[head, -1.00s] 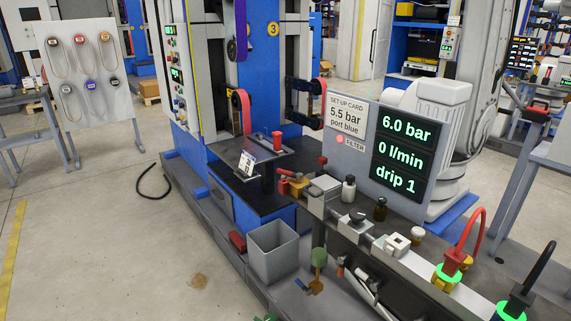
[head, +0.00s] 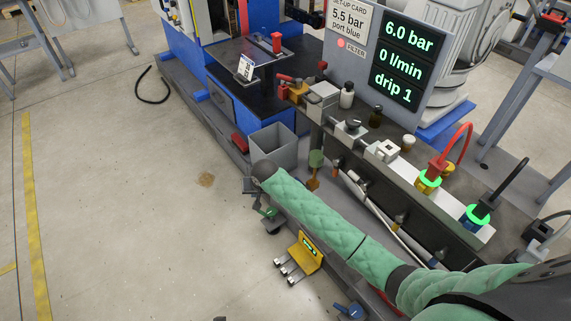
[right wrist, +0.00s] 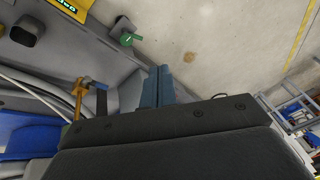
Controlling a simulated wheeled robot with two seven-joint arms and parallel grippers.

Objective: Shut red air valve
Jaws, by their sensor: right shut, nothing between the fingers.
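The red air valve, a red lever (head: 286,79) on a brass-coloured body (head: 298,92), sits at the far left end of the rail in the head view. My right arm, in a green quilted sleeve, reaches in from the right. My right gripper (head: 249,186) is low, in front of the grey bin and well apart from the red lever. It is small and partly hidden by the wrist there. In the right wrist view its bluish fingers (right wrist: 161,84) are together with nothing between them. The red valve cannot be made out in that view. My left gripper is not in view.
A grey open bin (head: 275,148) stands below the valve. A red hose (head: 458,142) arches at the right.

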